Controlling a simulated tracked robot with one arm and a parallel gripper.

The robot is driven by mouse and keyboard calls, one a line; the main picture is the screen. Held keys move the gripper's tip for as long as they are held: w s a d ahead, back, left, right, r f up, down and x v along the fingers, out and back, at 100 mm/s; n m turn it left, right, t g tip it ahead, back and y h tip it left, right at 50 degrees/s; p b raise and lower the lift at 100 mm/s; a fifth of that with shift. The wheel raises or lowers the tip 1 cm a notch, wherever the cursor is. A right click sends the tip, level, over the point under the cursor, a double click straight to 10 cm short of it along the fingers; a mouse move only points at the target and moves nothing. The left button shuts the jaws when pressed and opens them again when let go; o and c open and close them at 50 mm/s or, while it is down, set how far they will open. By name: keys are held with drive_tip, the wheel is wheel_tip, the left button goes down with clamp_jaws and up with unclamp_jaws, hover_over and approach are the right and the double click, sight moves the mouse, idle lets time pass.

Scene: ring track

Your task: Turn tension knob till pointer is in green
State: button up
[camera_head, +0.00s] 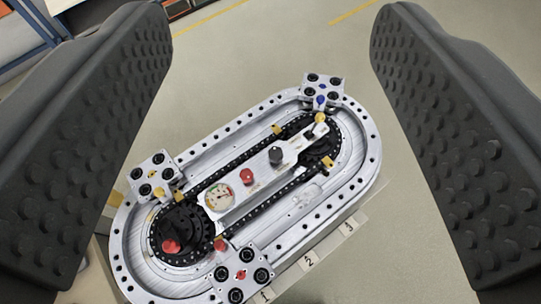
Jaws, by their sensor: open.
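A round dial gauge (219,196) sits on the silver centre bar of the oval ring track (374,165). Its face is pale with small red, yellow and green marks; it is too small to read where the pointer stands. A black knob (276,155) stands upright on the same bar, and a red knob (246,176) is between it and the gauge. No label shows which one sets the tension. My gripper (271,20) is open and empty, its two black studded fingers at the left and right of the view. It is apart from the track, which shows between the fingers.
Several wheeled carriages, one of them at the lower middle (241,275), sit on the track. A black sprocket with a red knob (171,246) is at its lower-left end. Number labels (309,261) run along the front edge. Bare floor (270,55) lies beyond.

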drive_tip(key=w+f+m+g+p, duration=0.25)
drive_tip(key=w+f, duration=0.35)
drive_tip(key=w, duration=0.3)
drive_tip(key=m+g+p, duration=0.5)
drive_tip(key=m+g, duration=0.6)
drive_tip(key=g, duration=0.2)
hover_over(275, 152)
wheel_tip(275, 152, down, 35)
drive_tip(key=shift+t, duration=0.25)
wheel_tip(275, 152, down, 13)
drive_tip(key=shift+r+p, duration=0.15)
drive_tip(key=shift+p, duration=0.65)
